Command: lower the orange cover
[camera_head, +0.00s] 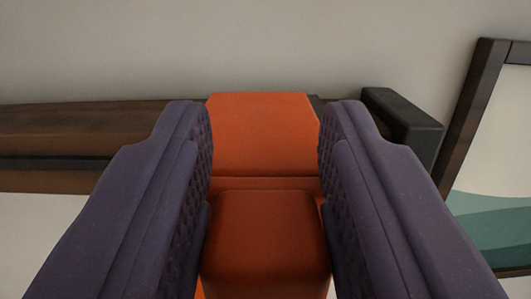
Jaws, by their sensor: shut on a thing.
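The orange cover (262,135) is in the middle of the camera_head view, a block with a flat, lighter upper face and a darker, rounded part nearer to me. My gripper (265,140) has two purple, textured fingers, one on each side of the cover. The fingers are shut on the cover, touching or almost touching its left and right sides. The lower edge of the cover runs out of the picture, and what lies beneath it is hidden.
A brown wooden beam (80,132) with a dark groove runs behind on the left. A black block (402,125) stands close to the right finger. A dark-framed picture (468,115) with teal shapes is at the far right. A plain pale wall (250,45) fills the back.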

